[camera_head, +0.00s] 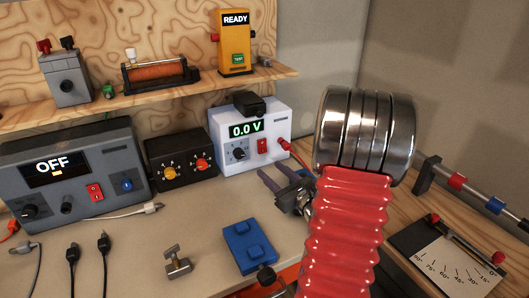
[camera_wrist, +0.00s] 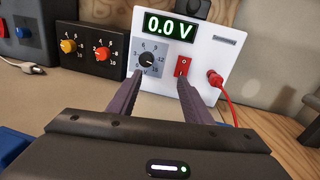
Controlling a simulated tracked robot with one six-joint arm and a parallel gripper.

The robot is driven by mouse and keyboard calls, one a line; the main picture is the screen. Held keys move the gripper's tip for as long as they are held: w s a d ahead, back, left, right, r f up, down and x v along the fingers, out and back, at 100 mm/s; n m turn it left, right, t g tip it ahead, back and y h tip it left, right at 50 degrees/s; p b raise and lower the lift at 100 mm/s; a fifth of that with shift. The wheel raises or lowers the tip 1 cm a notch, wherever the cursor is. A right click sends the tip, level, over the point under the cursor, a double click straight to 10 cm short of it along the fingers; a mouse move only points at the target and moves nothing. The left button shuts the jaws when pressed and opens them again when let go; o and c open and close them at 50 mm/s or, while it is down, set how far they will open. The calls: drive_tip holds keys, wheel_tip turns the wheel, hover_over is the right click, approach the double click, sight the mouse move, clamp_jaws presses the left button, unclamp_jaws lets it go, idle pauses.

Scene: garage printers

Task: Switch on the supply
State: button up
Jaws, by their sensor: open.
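A white unit (camera_head: 226,152) with a "0.0 V" display stands at the back of the bench, with a dial and a red rocker switch (camera_head: 262,146). A grey unit (camera_head: 118,152) on the left shows "OFF" and has its own red switch (camera_head: 95,192). My gripper (camera_head: 273,170) is open and empty, in front of the white unit. In the wrist view its fingers (camera_wrist: 159,78) point at that unit's face. The right fingertip overlaps the lower part of the red switch (camera_wrist: 184,64); I cannot tell whether they touch. The left fingertip is beside the dial (camera_wrist: 147,58).
A black box (camera_head: 182,160) with two knobs stands between the units. A red lead (camera_wrist: 216,78) plugs into the white unit's right side. A blue block (camera_head: 250,248), a small metal clamp (camera_head: 177,263) and loose cables lie in front. The shelf (camera_head: 100,105) hangs above.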

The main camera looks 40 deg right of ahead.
sight(263, 148)
drive_tip(key=s+d+m+h, duration=0.1)
drive_tip(key=d, duration=0.1)
drive_tip(key=s+d+f+m+h, duration=0.1)
drive_tip(key=d, duration=0.1)
drive_tip(key=shift+s+f, duration=0.15)
drive_tip(key=shift+a, duration=0.1)
drive_tip(key=shift+w, duration=0.2)
drive_tip(key=x, duration=1.3)
drive_tip(key=shift+w+f, duration=0.1)
drive_tip(key=shift+w, duration=0.15)
drive_tip(key=shift+c, duration=0.3)
drive_tip(key=c, duration=1)
